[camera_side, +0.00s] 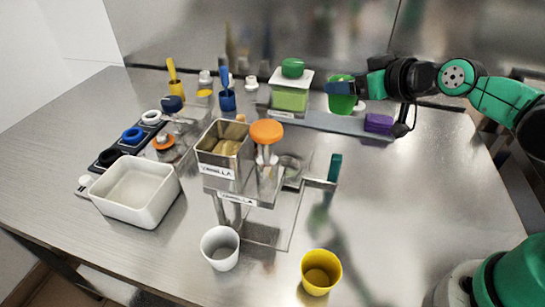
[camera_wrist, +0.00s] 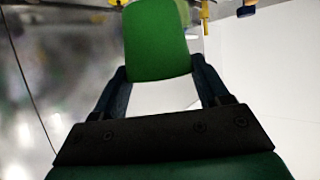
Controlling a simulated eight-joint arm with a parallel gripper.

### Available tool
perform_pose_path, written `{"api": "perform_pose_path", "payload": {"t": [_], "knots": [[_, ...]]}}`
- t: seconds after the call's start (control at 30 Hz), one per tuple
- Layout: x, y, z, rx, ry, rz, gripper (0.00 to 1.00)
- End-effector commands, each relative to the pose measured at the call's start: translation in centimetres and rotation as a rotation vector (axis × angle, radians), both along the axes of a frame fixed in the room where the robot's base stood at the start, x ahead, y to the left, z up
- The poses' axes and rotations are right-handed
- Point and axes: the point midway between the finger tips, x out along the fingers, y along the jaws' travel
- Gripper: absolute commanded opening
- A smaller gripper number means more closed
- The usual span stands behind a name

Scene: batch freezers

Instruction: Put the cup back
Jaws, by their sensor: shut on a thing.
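My gripper (camera_side: 341,88) is shut on a green cup (camera_side: 342,104) at the back right, above the long metal rail. A dark blue finger crosses the cup's upper part. In the wrist view the green cup (camera_wrist: 157,40) sits between the two dark fingers of my gripper (camera_wrist: 160,76). The cup's base looks close to the rail, but I cannot tell whether it touches. A white cup (camera_side: 220,250) and a yellow cup (camera_side: 320,274) stand upright at the front of the steel table, apart from my gripper.
A green container (camera_side: 290,98) with a white lid stands left of the held cup. A purple block (camera_side: 379,123) lies to its right. The metal stand with the VANILLA pan (camera_side: 226,150) and orange knob (camera_side: 266,132) fills the middle. A white bin (camera_side: 137,190) stands left. The right table is clear.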

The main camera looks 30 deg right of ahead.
Motion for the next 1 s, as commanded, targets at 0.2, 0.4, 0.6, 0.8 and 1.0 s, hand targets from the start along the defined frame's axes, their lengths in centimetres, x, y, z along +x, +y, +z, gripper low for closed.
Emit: {"api": "perform_pose_path", "payload": {"t": [0.2,0.4,0.6,0.8,1.0], "knots": [[-0.8,-0.7,0.2,0.0,0.002,-0.082,0.07],[-0.9,-0.9,0.2,0.002,0.003,-0.097,0.07],[-0.8,-0.8,0.2,0.003,0.004,-0.088,0.07],[0.2,0.0,0.0,0.005,0.004,0.004,0.07],[1.6,2.3,0.6,0.007,0.005,0.24,0.07]]}}
